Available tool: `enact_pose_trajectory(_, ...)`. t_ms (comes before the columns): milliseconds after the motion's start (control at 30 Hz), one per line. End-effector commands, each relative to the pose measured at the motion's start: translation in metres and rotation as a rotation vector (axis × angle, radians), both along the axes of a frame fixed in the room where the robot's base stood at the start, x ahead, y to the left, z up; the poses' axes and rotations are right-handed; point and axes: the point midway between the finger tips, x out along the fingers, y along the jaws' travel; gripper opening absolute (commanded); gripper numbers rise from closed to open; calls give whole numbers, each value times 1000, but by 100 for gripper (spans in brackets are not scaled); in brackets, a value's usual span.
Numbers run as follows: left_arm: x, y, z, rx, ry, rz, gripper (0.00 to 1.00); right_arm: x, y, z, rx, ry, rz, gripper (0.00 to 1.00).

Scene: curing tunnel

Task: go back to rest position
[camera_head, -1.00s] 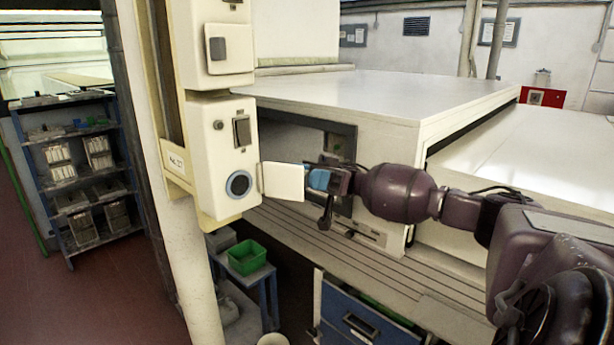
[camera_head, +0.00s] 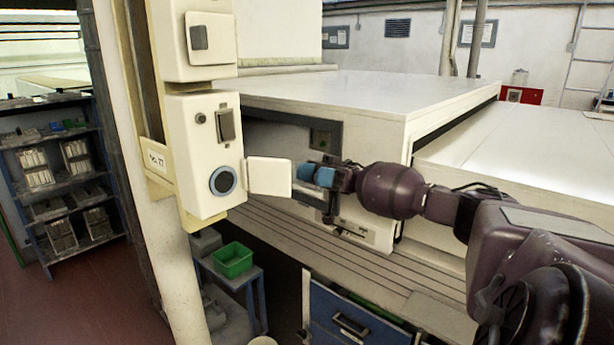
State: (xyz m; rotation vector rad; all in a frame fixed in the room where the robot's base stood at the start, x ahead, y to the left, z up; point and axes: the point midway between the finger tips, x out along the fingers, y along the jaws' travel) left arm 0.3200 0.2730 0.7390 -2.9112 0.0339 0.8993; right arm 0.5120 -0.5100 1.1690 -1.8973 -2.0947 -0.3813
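My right gripper (camera_head: 310,173) with blue finger pads reaches in from the right, in front of the large white machine housing. It points left at the open white flap (camera_head: 269,176) on the cream control box (camera_head: 205,140). A small gap shows between the flap's edge and the blue pads. Nothing is seen held in the gripper. The two pads are seen too nearly edge-on to tell how far apart they are. My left gripper is not in view.
The white machine housing (camera_head: 350,92) stands behind my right arm, with a slotted ledge (camera_head: 310,232) below. A cream post carries the control box. Below are a green bin (camera_head: 233,260) and a blue drawer cabinet (camera_head: 355,318). A shelf rack (camera_head: 60,190) stands at the left over red floor.

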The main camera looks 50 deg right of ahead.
Motion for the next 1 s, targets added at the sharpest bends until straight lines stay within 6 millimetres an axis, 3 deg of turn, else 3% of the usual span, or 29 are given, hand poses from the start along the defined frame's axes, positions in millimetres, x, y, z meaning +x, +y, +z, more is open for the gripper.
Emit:
enact_pose_trajectory(667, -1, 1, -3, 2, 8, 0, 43, 1, 0, 0, 4, -35, -21, 38)
enact_pose_trajectory(1000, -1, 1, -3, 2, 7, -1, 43, 52, 9, -2, -50, -228, -425, 38)
